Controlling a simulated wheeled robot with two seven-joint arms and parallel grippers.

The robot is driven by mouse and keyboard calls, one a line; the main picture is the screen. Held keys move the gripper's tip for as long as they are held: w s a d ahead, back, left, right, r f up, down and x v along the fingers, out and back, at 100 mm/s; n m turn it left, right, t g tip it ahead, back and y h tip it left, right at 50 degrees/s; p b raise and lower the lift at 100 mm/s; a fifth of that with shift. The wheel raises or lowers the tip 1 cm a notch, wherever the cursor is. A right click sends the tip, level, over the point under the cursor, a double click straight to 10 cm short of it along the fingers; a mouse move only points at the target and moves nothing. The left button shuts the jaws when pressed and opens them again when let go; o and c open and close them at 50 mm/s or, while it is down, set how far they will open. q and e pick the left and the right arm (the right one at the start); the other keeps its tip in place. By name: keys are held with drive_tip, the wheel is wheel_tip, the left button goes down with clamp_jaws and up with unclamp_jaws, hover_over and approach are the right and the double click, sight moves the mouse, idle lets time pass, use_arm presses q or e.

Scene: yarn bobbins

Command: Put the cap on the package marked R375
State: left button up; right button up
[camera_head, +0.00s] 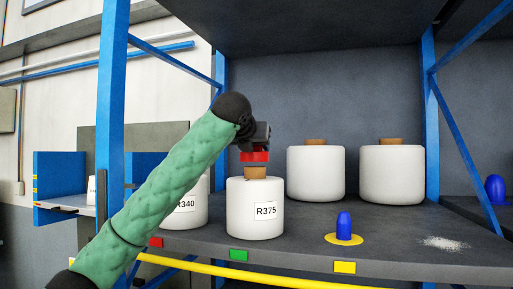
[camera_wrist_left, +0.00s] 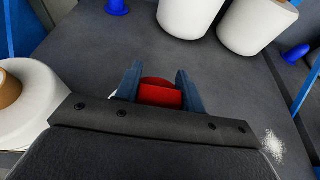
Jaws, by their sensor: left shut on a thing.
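The package marked R375 (camera_head: 256,224) is a white bobbin standing upright on the grey shelf, with a brown core (camera_head: 255,173) sticking out of its top. My left gripper (camera_head: 256,146) is shut on a red cap (camera_head: 254,156) and holds it just above that core, with a thin gap showing in the head view. In the left wrist view the red cap (camera_wrist_left: 160,94) sits between the two blue-grey fingers. The R375 package cannot be made out for sure in the left wrist view. My right gripper is not in view.
The R340 bobbin (camera_head: 192,213) stands close left of R375, partly behind my arm. Two white bobbins (camera_head: 316,172) (camera_head: 392,174) stand behind to the right. A blue cone (camera_head: 344,226) on a yellow disc and white powder (camera_head: 444,243) are on the shelf at right. Blue posts flank the shelf.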

use_arm(q)
drive_tip(key=shift+w+d+f, duration=0.2)
drive_tip(key=shift+w+f, duration=0.05)
drive_tip(key=shift+w, duration=0.25)
drive_tip(key=shift+r+p, duration=0.1)
drive_tip(key=shift+p, duration=0.3)
drive_tip(key=shift+s+a+f+b, duration=0.2)
drive_tip(key=shift+s+f+b, duration=0.15)
drive_tip(key=shift+s+f, duration=0.1)
drive_tip(key=shift+w+d+f, duration=0.15)
drive_tip(key=shift+w+f, duration=0.2)
drive_tip(key=shift+f, duration=0.65)
drive_tip(key=shift+s, duration=0.2)
drive_tip(key=shift+w+f, duration=0.15)
drive_tip(key=shift+f, duration=0.2)
